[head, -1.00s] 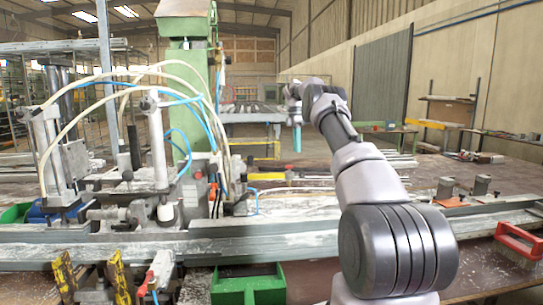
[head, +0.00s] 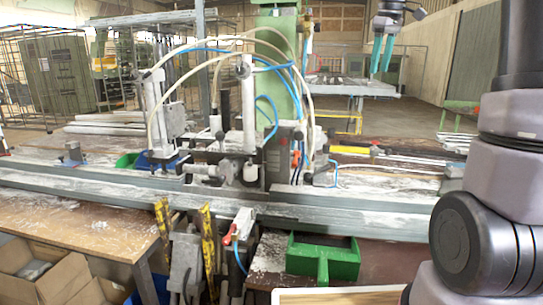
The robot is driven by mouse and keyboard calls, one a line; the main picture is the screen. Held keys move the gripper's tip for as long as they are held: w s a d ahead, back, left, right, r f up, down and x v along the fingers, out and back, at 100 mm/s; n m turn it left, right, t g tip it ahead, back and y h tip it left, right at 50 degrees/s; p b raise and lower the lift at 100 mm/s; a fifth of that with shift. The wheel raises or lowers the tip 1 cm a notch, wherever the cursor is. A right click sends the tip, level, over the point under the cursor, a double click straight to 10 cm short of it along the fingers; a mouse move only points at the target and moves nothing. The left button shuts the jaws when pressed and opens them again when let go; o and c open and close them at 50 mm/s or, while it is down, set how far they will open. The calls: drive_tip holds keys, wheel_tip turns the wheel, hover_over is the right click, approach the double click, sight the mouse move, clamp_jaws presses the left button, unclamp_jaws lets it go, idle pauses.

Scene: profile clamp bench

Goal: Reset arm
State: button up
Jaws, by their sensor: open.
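My gripper (head: 382,54) is at the upper right of the head view, with two teal fingers pointing down. The fingers are apart, with a gap between them and nothing held. It hangs in the air, in line with the grey table behind the bench and clear of the clamp bench in the picture. My arm fills the right edge of the view, its upper links running out of the frame.
The clamp fixture (head: 240,150) with hoses stands on a long metal profile (head: 330,217). Cardboard boxes (head: 40,272) sit at lower left. A wooden-edged tray (head: 340,296) shows at the bottom. A grey table (head: 345,88) stands behind.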

drive_tip(key=s+a+f+m+t, duration=0.1)
drive_tip(key=s+a+f+m, duration=0.1)
drive_tip(key=s, duration=0.6)
drive_tip(key=s+a+f+m+t+y, duration=0.1)
drive_tip(key=s+a+f+m+t, duration=0.1)
drive_tip(key=s+m, duration=0.3)
drive_tip(key=s+a+f+m+t, duration=0.1)
drive_tip(key=s+a+f+m, duration=0.1)
drive_tip(key=s, duration=1.1)
drive_tip(key=shift+s+a+f+m+t+y, duration=0.15)
drive_tip(key=shift+a+f+m+t+y, duration=0.2)
drive_tip(key=shift+f+m, duration=0.5)
